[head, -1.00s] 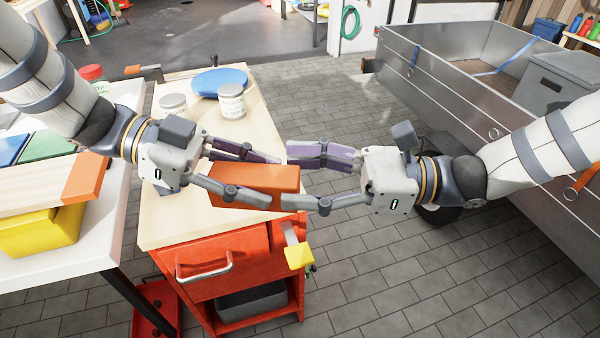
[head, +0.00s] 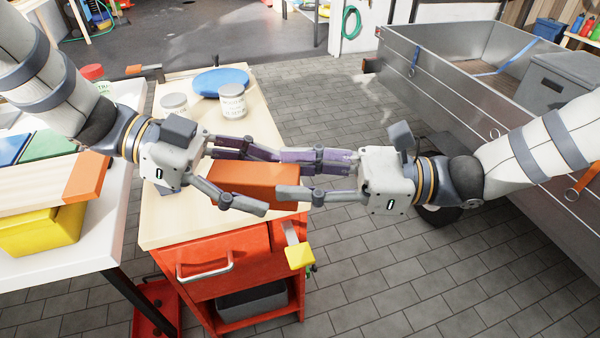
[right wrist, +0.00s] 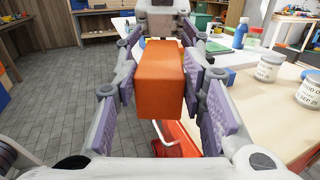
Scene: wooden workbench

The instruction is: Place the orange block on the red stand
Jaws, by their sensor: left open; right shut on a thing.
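The orange block (head: 255,180) is in the air above the front of the wooden top, between my two grippers. It also shows upright in the right wrist view (right wrist: 161,75). My right gripper (head: 282,175) is shut on its right end, with a finger on either side. My left gripper (head: 268,183) is open around the block from the left, its lower finger standing off from the near side. A red cabinet (head: 232,268) with a drawer and open shelf stands below; I cannot tell whether it is the red stand.
Two lidded jars (head: 232,101) and a blue round item (head: 219,82) stand at the back of the wooden top. A metal trailer (head: 450,75) is at right.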

